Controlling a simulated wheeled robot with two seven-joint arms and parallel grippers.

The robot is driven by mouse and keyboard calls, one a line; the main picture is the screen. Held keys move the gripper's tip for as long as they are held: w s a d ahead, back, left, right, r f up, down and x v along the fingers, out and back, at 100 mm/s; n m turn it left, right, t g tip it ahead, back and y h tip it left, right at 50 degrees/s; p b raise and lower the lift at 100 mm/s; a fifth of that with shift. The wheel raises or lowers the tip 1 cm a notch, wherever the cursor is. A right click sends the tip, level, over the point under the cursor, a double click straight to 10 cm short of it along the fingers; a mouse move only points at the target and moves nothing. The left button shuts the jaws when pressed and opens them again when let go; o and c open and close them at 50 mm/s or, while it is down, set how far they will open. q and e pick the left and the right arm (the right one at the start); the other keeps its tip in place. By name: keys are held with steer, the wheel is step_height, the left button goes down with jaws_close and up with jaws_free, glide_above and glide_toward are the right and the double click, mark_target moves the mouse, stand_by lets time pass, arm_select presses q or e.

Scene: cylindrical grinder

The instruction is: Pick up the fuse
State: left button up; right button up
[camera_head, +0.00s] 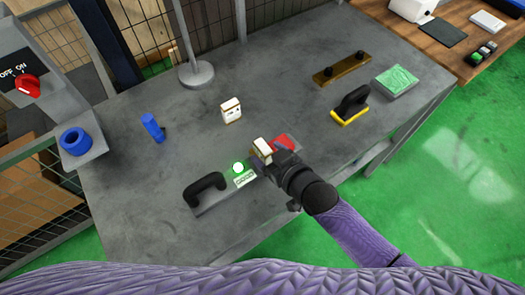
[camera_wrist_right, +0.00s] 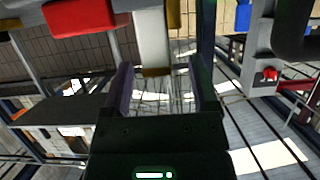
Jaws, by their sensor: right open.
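A white fuse with tan ends (camera_head: 262,146) stands at the tips of my right gripper (camera_head: 266,158), by a grey panel with a green light. My right gripper is open. In the right wrist view the white fuse (camera_wrist_right: 152,40) shows just beyond and between the spread fingers (camera_wrist_right: 162,88); I cannot tell whether they touch it. My left gripper is not in view.
The grey table (camera_head: 290,60) holds a black handle (camera_head: 205,186), a red block (camera_head: 284,142), a blue cylinder (camera_head: 152,127), a yellow-and-black tool (camera_head: 350,106), a green pad (camera_head: 395,81) and a brown bar (camera_head: 342,69). A grey post base (camera_head: 196,75) stands at the back.

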steer(key=b+x, duration=0.1)
steer(key=x, duration=0.2)
steer(key=shift+d, duration=0.15)
steer(key=shift+w, duration=0.1)
steer(key=shift+c, duration=1.7)
jaws_close()
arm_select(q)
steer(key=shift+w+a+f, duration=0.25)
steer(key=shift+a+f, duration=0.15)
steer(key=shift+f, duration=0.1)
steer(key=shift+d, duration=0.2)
